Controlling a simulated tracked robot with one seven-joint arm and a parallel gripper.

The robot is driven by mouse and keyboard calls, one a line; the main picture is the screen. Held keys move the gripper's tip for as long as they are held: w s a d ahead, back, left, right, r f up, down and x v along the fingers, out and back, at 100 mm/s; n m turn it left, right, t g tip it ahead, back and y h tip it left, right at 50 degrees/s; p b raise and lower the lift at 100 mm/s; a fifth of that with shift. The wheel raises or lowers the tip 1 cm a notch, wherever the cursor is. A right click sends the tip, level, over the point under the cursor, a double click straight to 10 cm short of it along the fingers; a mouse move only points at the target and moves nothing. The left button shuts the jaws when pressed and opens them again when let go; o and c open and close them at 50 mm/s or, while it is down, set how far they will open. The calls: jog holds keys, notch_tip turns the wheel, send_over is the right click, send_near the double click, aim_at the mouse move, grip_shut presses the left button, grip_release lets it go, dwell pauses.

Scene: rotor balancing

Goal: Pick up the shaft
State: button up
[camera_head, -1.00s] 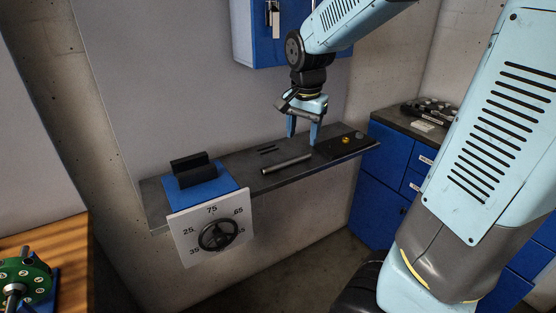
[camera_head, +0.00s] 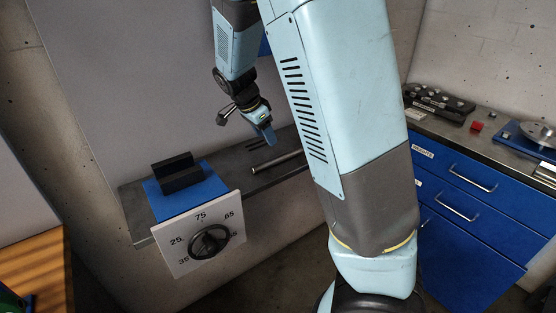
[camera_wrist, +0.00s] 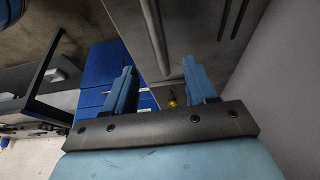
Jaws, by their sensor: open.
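The shaft, a slim grey rod (camera_head: 277,162), lies flat on the dark shelf (camera_head: 235,185) in the head view. In the wrist view the shaft (camera_wrist: 155,38) runs from the top edge down toward the space between my fingers. My gripper (camera_head: 268,140) is low over the shelf, just behind and left of the shaft in the head view, with its fingers pointing down. In the wrist view my gripper (camera_wrist: 160,76) shows two blue fingers apart with nothing held between them. The shaft's right end is hidden behind my arm in the head view.
A yellow knob (camera_wrist: 172,102) shows between the fingers. A blue stand with a black V-block (camera_head: 181,173) and a dial with a handwheel (camera_head: 209,242) occupy the shelf's left. Blue drawers (camera_head: 465,190) stand right.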

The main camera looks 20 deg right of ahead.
send_over(277, 157)
jog(key=a, duration=0.3)
jog(key=f, duration=0.4)
jog(key=shift+s+d+f, duration=0.1)
jog(key=shift+d+f, duration=0.15)
jog(key=shift+s+x, duration=0.15)
jog(key=shift+x, duration=1.2)
jog(key=shift+s+x, duration=0.15)
jog(key=shift+x, duration=1.25)
jog(key=shift+w, duration=0.1)
jog(key=shift+d, duration=0.1)
grip_shut()
